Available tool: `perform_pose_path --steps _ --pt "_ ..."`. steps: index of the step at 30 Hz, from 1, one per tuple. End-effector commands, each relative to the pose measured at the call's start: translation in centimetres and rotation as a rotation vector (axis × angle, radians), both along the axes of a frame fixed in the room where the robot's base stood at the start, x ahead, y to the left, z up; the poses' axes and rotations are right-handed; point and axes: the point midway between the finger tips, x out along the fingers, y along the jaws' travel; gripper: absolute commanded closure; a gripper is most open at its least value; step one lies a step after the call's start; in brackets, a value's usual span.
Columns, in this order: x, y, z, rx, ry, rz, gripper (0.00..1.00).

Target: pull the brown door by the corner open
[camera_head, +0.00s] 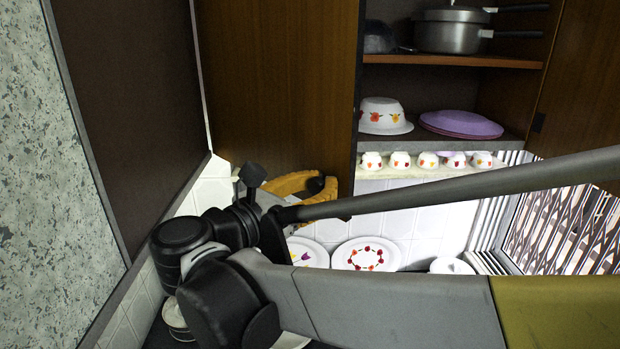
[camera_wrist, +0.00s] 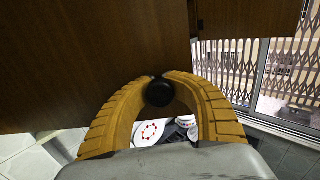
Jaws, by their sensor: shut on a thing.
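The brown door (camera_head: 280,80) is a tall wooden cabinet panel beside the dark corner panel. In the wrist view the door (camera_wrist: 90,60) fills the upper left. Its round black knob (camera_head: 316,184) is near its lower edge. My gripper (camera_head: 308,187) has yellow ribbed fingers, shut on the knob, with one finger on each side. In the wrist view the knob (camera_wrist: 159,92) sits between the fingertips of my gripper (camera_wrist: 160,86). I cannot tell for sure whether the door stands slightly ajar.
Open shelves to the right hold a pot (camera_head: 450,32), a flowered bowl (camera_head: 383,115) and purple plates (camera_head: 461,124). Several small cups (camera_head: 427,161) stand in a row underneath. Decorated plates (camera_head: 366,254) lean below. A barred window (camera_head: 565,230) is at right.

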Motion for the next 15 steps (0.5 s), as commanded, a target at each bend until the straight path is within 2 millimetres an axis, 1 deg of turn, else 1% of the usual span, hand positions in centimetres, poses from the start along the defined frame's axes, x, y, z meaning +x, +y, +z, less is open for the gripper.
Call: perform_pose_path --steps 1,3,4,5,6,15 --pt "0.13 0.15 0.64 -0.009 -0.009 0.003 1.0" --pt "0.14 0.15 0.64 -0.009 -0.009 0.004 1.0" --pt "0.14 0.15 0.64 -0.009 -0.009 0.004 0.84" --pt "0.14 0.15 0.65 -0.009 -0.009 0.004 0.75" --pt "0.13 0.12 0.61 -0.009 -0.009 0.003 0.64" --pt "0.02 0.08 0.35 -0.006 -0.006 0.002 0.64"
